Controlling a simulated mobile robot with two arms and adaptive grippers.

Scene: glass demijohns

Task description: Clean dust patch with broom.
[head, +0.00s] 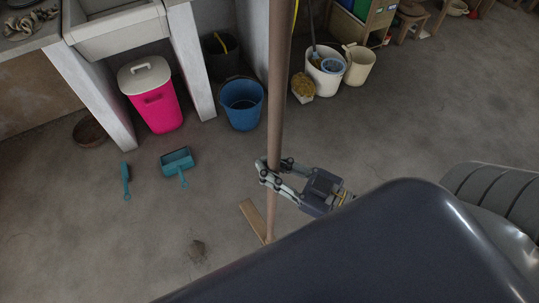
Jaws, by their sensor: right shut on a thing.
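The broom's long brown handle (278,85) stands nearly upright in the middle of the head view. My right gripper (271,170) is shut around this handle. At the handle's lower end, a light wooden piece, likely the broom head (251,217), shows low over or on the floor. Part of it is hidden behind my dark body. The dust patch (197,250) is a small dark smudge on the grey floor, left of and nearer than the wooden piece, apart from it. My left gripper is not in view.
A teal dustpan (177,162) and a teal hand brush (125,180) lie on the floor at left. A pink bin (152,100), a blue bucket (242,104) and white buckets (323,72) stand behind. The floor around the dust is clear.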

